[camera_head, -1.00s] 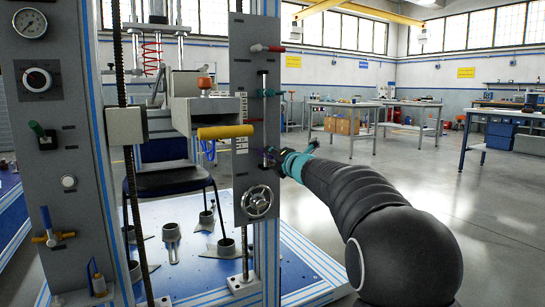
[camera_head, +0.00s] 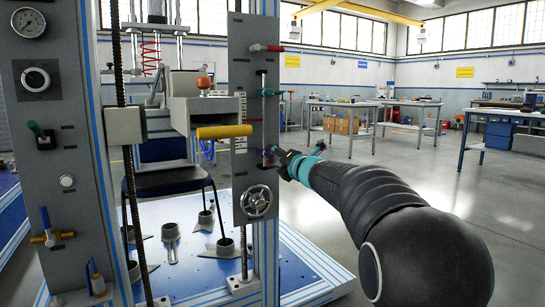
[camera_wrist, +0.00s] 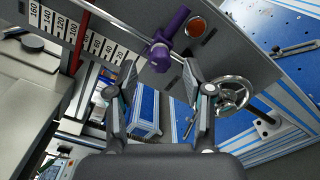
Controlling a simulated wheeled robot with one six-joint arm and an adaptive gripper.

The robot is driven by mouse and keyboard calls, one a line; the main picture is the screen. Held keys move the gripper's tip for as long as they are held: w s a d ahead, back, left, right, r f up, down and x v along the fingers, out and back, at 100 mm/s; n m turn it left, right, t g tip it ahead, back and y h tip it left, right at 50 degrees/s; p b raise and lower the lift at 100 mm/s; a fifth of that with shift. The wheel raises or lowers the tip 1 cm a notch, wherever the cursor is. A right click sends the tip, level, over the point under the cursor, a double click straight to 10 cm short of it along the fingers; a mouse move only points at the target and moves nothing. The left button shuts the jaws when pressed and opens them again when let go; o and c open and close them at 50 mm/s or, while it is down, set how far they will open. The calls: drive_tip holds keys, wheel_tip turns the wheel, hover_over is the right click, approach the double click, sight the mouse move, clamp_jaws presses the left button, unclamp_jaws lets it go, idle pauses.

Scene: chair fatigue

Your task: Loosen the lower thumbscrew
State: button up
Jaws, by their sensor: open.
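The lower thumbscrew is a purple knob and clamp (camera_wrist: 164,42) on a slim metal rod (camera_wrist: 125,26), seen at the top middle of the wrist view. My gripper (camera_wrist: 160,68) is open, with its two dark fingers spread left and right just below the purple clamp in that picture. Nothing is between the fingers and they look apart from the clamp. In the head view my gripper (camera_head: 277,158) is at the right edge of the grey panel (camera_head: 243,60), where the lower thumbscrew is hard to make out. A teal upper thumbscrew (camera_head: 268,92) sits higher on the rod.
A handwheel (camera_head: 257,202) is on the panel below; it also shows right of my gripper in the wrist view (camera_wrist: 234,93). A yellow cylinder (camera_head: 224,132) and a red-tipped lever (camera_head: 267,48) stick out nearby. Open floor lies right of the stand.

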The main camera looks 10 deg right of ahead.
drive_tip(key=v, duration=0.8)
drive_tip(key=shift+s, duration=0.35)
drive_tip(key=shift+d, duration=0.15)
drive_tip(key=s+d+f+m+g+h, duration=0.1)
drive_tip(key=d+f+m+g+h, duration=0.1)
drive_tip(key=d+f+m+h, duration=0.8)
drive_tip(key=s+f+m+g+p, duration=0.2)
drive_tip(key=s+f+m+g, duration=0.25)
drive_tip(key=s+m, duration=0.7)
drive_tip(key=s+a+f+m+g+y+p, duration=0.1)
drive_tip(key=s+a+f+m+g+p, duration=0.2)
drive_tip(key=s, duration=0.6)
drive_tip(key=s+a+f+m+g+y+p, duration=0.1)
drive_tip(key=s+a+m+g, duration=0.25)
drive_tip(key=s, duration=0.65)
drive_tip(key=s+a+r+y+p, duration=0.1)
drive_tip(key=s+a+r+p, duration=0.1)
drive_tip(key=s+a, duration=0.2)
drive_tip(key=s+a+r+t+y+p, duration=0.1)
drive_tip(key=s+a+r+p, duration=0.1)
drive_tip(key=s, duration=0.3)
drive_tip(key=shift+a+r+m+p, duration=0.3)
drive_tip(key=shift+a+r+p, duration=0.05)
drive_tip(key=shift+a, duration=0.55)
